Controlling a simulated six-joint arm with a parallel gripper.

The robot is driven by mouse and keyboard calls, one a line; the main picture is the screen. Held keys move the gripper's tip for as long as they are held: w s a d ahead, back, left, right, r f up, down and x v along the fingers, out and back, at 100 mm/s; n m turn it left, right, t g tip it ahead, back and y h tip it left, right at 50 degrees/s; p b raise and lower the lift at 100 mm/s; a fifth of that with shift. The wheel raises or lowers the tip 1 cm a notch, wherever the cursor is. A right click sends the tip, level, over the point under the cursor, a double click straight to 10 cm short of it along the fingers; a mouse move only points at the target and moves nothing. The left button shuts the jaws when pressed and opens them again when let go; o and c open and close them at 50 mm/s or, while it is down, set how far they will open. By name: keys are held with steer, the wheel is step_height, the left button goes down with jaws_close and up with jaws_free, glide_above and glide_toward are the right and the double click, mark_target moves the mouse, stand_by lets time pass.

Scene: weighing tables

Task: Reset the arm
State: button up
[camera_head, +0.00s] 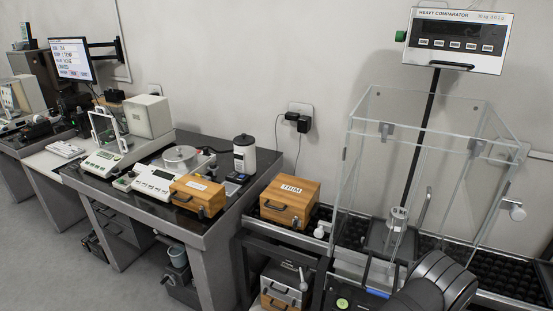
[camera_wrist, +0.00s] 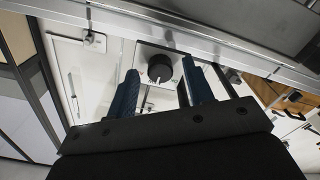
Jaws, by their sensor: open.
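My gripper (camera_wrist: 160,66) shows in the wrist view with its two blue fingers apart and nothing held between them. Beyond the gap is a dark round piece (camera_wrist: 160,69) on a pale square plate; whether the fingers are near it in depth I cannot tell. In the head view my dark arm fills the lower right, in front of the clear glass enclosure (camera_head: 365,150). A metal cylindrical weight (camera_head: 397,219) stands inside the enclosure on the comparator's pan. My fingertips are not clearly visible in the head view.
The heavy comparator display (camera_head: 458,60) stands on a post above the enclosure. A wooden box (camera_head: 290,201) sits left of the enclosure. A smaller wooden box (camera_head: 198,195), a white-and-black canister (camera_head: 244,155) and balances stand on the dark table further left. The floor at lower left is clear.

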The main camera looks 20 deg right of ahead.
steer(key=shift+s+a+m, duration=0.55)
steer(key=shift+m, duration=1)
steer(key=shift+s+a+m, duration=0.6)
steer(key=shift+m, duration=1)
steer(key=shift+s+a+m, duration=0.55)
steer(key=shift+m, duration=1)
